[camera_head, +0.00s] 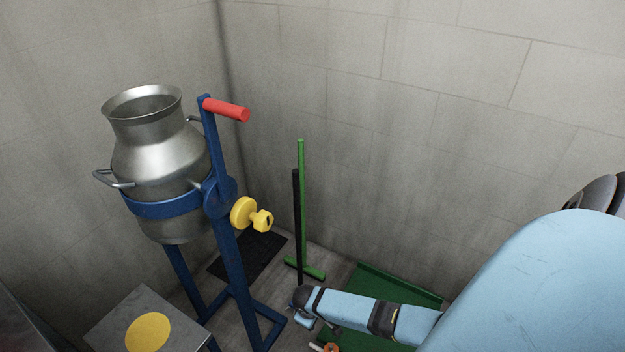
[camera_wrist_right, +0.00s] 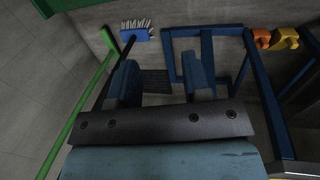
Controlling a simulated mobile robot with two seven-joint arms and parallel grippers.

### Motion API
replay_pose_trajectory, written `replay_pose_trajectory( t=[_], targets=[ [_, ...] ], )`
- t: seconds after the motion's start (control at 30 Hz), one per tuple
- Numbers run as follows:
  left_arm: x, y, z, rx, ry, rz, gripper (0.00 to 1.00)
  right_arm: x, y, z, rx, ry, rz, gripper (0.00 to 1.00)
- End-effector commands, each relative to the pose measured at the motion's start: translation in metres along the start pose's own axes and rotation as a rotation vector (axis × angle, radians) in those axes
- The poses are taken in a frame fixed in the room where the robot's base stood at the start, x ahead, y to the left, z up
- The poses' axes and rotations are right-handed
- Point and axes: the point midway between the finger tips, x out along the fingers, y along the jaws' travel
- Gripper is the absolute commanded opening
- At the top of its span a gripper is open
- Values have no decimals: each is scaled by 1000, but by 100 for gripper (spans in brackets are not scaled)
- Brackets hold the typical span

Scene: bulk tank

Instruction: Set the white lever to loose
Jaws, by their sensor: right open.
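I cannot make out a white lever for certain. In the head view a small pale piece (camera_head: 316,347) shows at the bottom edge beside an orange-red round part (camera_head: 331,347), mostly cut off, and I cannot tell what it belongs to. My right gripper (camera_head: 312,321) reaches in from the right, low in front of the brooms. In the right wrist view its two blue fingers (camera_wrist_right: 162,82) stand apart with nothing between them. My left gripper is not in view.
A metal milk can (camera_head: 160,160) hangs in a blue stand (camera_head: 228,270) with a red handle (camera_head: 226,109) and yellow knob (camera_head: 251,214). A green broom (camera_head: 302,200) leans at the wall. A green ramp-like piece (camera_head: 400,288) lies behind my right arm. A small table (camera_head: 115,318) stands front left.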

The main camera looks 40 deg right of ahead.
Motion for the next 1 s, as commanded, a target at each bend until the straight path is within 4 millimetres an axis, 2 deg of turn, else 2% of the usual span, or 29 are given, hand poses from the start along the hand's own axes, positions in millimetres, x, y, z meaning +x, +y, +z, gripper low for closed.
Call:
replay_pose_trajectory(
  t=[0.03, 0.3, 0.5, 0.77, 0.93, 1.0],
  targets=[
    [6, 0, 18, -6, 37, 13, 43, 34, -7, 0, 0, 0, 0, 44],
    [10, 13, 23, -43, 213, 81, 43, 112, -22, 0, 0, 1, 0, 44],
    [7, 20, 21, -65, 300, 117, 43, 147, -29, 0, 0, 1, 0, 44],
    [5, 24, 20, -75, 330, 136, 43, 163, -31, 0, 0, 0, 0, 44],
    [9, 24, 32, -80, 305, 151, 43, 191, -32, 0, 0, -1, 0, 44],
    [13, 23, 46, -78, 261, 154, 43, 207, -32, 0, 0, 0, 0, 44]
  ],
)
